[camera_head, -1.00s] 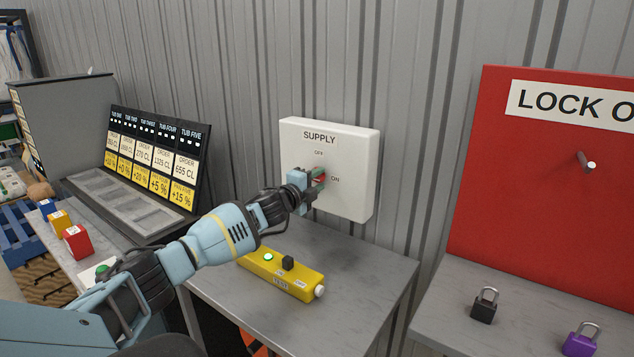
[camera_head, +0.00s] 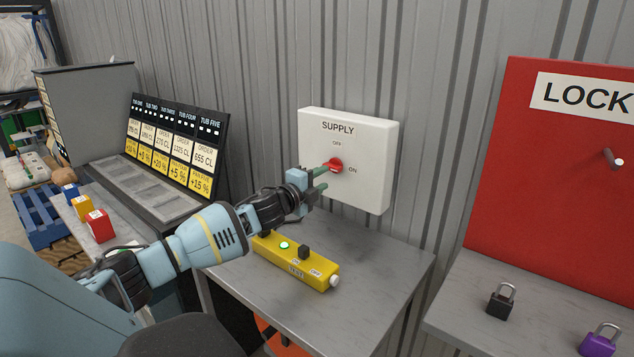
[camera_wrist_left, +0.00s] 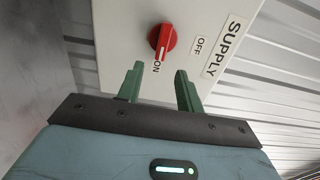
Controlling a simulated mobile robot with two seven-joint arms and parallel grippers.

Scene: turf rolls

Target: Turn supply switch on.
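The white supply box (camera_head: 370,185) is on the corrugated wall, labelled SUPPLY, OFF at the top and ON at the right. Its red knob (camera_head: 335,165) also shows in the left wrist view (camera_wrist_left: 163,40), where its white mark points toward the ON label. My left gripper (camera_head: 324,178) is in front of the knob with its green fingers apart. In the left wrist view the fingers (camera_wrist_left: 158,82) are empty, and a gap separates them from the knob. My right gripper is not in view.
A yellow control bar (camera_head: 296,262) with a green light and a black switch lies on the grey table (camera_head: 370,270) below. A red lockout board (camera_head: 530,180) stands at the right, with a black padlock (camera_head: 501,302) and a purple padlock (camera_head: 600,342) before it.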

